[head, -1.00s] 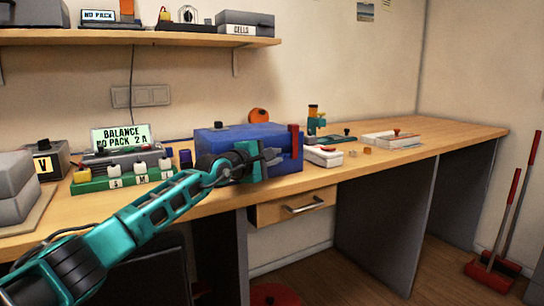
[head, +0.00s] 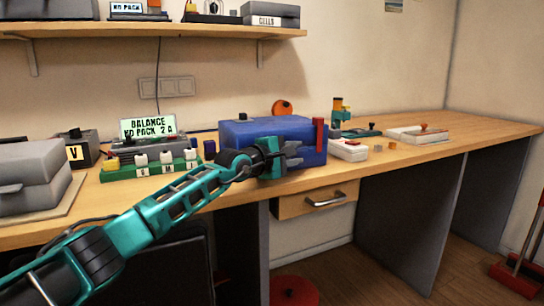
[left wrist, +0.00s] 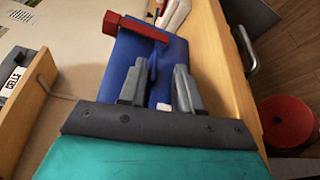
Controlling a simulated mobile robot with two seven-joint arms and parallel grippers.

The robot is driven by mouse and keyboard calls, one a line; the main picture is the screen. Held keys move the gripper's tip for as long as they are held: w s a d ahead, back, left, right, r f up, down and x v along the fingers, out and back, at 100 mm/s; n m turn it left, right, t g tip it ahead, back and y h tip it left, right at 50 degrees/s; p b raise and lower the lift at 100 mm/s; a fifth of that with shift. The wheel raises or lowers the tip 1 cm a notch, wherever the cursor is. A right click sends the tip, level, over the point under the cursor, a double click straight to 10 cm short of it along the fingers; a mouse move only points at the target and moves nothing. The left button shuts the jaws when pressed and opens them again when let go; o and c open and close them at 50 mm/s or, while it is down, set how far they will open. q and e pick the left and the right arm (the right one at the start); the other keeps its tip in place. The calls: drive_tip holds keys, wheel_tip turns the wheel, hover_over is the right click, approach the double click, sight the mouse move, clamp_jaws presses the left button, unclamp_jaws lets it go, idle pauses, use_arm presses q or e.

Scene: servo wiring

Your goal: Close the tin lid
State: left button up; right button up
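A blue tin (head: 300,128) sits on the workbench, with a red upright piece (head: 319,136) at its right end. Its top looks flat, but I cannot tell for sure whether the lid is fully down. My left gripper (head: 292,157) is in front of the tin's front face and hides part of it. In the left wrist view the two fingers (left wrist: 160,88) stand apart against the blue tin (left wrist: 130,62), with nothing clearly held. The red piece shows there at the tin's far end (left wrist: 137,27). My right gripper is not in view.
A drawer (head: 315,199) is below the bench edge. The bench's right end has free room.

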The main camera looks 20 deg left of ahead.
use_arm(q)
drive_tip(key=p+v, duration=0.1)
drive_tip(key=v, duration=1)
drive_tip(key=shift+s, duration=0.3)
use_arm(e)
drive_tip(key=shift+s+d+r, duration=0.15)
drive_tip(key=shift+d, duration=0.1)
